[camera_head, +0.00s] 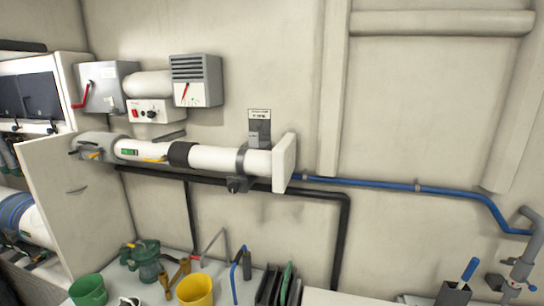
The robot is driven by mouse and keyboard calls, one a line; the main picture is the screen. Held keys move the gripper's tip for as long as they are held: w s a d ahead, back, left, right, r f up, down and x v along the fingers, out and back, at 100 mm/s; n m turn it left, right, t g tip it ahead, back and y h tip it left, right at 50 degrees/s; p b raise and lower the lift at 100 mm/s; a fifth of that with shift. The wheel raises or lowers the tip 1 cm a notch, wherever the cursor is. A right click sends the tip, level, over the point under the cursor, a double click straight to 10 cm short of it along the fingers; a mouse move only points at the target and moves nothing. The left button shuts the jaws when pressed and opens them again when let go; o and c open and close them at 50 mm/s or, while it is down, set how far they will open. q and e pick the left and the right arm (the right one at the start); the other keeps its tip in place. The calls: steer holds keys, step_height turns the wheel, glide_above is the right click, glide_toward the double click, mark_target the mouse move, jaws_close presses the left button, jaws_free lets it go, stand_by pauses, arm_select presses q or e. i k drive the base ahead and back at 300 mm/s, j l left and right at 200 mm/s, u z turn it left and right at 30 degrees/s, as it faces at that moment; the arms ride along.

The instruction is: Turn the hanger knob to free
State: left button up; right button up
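A grey hanger band (241,160) goes around the right part of a white horizontal pipe (215,157) on the back wall. A small dark knob (236,185) sits just below the band, at the black rail. Its setting is too small to read. A grey bracket (259,134) above the band carries a small white label (259,115) with unreadable text. Neither of my grippers is in view, and nothing touches the knob.
A white end plate (285,163) closes the pipe's right end. A black rail (300,191) runs below. A white panel (75,190) stands at left. The bench below holds a yellow bucket (195,291), a green bucket (88,290) and a green pump (147,262).

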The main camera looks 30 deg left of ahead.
mark_target(233, 187)
steer(key=j+u, duration=0.15)
steer(key=u, duration=0.25)
steer(key=k+j+u, duration=0.1)
steer(key=u, duration=0.3)
steer(key=j+u, duration=0.35)
steer(key=u, duration=0.4)
steer(key=k+j, duration=0.05)
